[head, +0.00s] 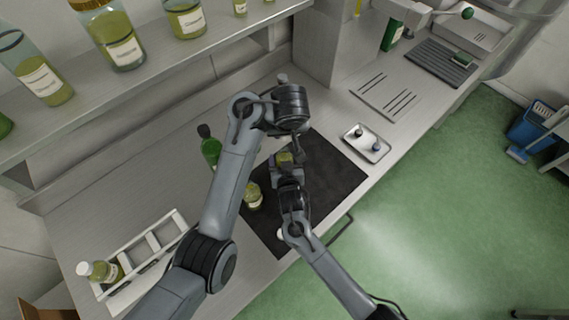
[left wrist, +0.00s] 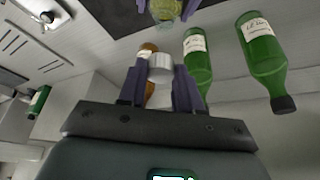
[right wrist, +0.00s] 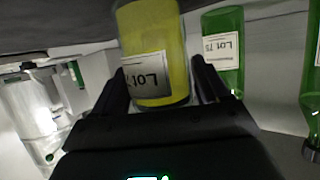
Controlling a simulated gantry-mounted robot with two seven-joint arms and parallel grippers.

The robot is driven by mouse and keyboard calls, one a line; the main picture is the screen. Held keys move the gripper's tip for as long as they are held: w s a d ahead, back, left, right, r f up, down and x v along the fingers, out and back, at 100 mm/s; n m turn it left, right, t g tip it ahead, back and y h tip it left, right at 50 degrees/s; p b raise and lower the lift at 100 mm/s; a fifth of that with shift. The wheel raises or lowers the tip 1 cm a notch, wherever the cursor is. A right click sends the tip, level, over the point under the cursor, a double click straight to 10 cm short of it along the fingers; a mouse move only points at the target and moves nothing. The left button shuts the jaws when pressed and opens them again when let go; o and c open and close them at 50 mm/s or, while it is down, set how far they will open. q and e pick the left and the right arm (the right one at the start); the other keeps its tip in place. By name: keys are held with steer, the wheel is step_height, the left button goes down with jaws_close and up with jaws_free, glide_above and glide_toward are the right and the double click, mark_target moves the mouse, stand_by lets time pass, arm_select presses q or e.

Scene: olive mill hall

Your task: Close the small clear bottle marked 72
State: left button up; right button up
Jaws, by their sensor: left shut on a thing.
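My left gripper (left wrist: 160,85) is shut on a white ribbed cap (left wrist: 160,64). In the head view the left gripper (head: 298,143) is just above the right one, and the cap is hidden there. My right gripper (head: 287,168) is around a small clear bottle of yellow-green liquid (head: 285,158) over the dark mat (head: 333,180). In the right wrist view its fingers flank this bottle (right wrist: 155,45); its label reads "LOT 7", with the second digit unclear. In the left wrist view this bottle (left wrist: 165,9) is apart from the cap.
Another yellow-green bottle (head: 253,197) stands at the mat's left edge, near a green bottle (head: 210,150). A white rack (head: 155,262) with a bottle is at lower left.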

steer(key=c, duration=1.1)
arm_select(q)
glide_above(284, 150)
steer(key=shift+s+d+f, duration=0.1)
steer(key=shift+s+f, duration=0.05)
steer(key=shift+f, duration=1.1)
steer(key=shift+s+d+f, duration=0.1)
steer(key=shift+s+f, duration=0.05)
steer(key=shift+f, duration=1.1)
steer(key=shift+f, duration=0.1)
steer(key=shift+f, duration=0.8)
steer(key=shift+f, duration=0.6)
